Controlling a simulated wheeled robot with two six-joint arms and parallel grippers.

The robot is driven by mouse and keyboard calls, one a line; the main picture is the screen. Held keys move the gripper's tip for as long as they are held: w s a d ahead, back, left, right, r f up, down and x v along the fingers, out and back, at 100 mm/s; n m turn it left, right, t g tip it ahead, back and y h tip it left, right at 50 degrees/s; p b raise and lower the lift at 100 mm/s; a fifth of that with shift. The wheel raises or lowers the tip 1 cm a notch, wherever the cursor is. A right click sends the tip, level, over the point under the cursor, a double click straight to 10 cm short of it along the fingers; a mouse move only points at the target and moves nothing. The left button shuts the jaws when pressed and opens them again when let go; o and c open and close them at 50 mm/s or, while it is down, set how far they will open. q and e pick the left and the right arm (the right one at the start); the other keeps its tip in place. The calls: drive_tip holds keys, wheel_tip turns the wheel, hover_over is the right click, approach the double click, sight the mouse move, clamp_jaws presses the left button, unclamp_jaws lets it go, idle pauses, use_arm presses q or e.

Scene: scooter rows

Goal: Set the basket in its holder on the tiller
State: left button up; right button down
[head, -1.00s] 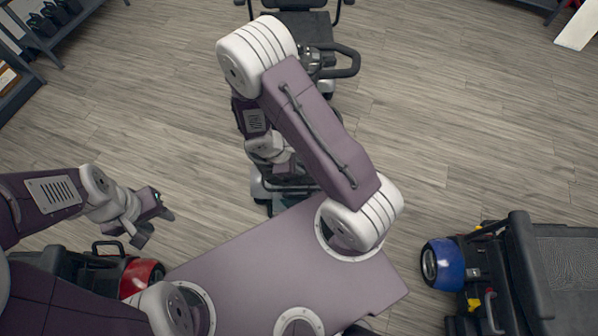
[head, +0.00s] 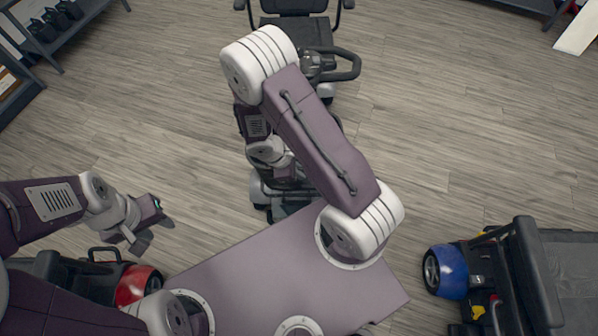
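A scooter stands ahead of me, its black seat (head: 300,30) at the top of the head view. Its tiller, with a black loop handlebar (head: 345,66), shows just right of my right arm's elbow. My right arm lies across the middle of this scooter and hides much of the tiller's front. My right wrist is partly visible left of the arm link, and my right gripper is hidden beneath that link. I cannot make out the basket or its holder. My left gripper (head: 155,230) is open and empty at the left, over the floor.
A scooter with a blue part (head: 447,271) and dark seat stands at the lower right. A red scooter (head: 138,284) is at the lower left, below my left gripper. A dark shelf (head: 60,48) stands at the upper left. The wooden floor (head: 460,140) on the right is clear.

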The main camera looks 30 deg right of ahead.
drive_tip(key=shift+w+d+f+b, duration=0.1)
drive_tip(key=shift+d+f+b, duration=0.05)
drive_tip(key=shift+f+b, duration=0.85)
drive_tip(key=c, duration=1.6)
unclamp_jaws()
drive_tip(key=shift+o, duration=0.2)
drive_tip(key=shift+r+p, duration=0.3)
drive_tip(key=shift+p, duration=0.05)
drive_tip(key=p+v, duration=0.2)
drive_tip(key=v, duration=0.6)
drive_tip(key=shift+a+p, duration=0.3)
drive_tip(key=shift+r, duration=0.1)
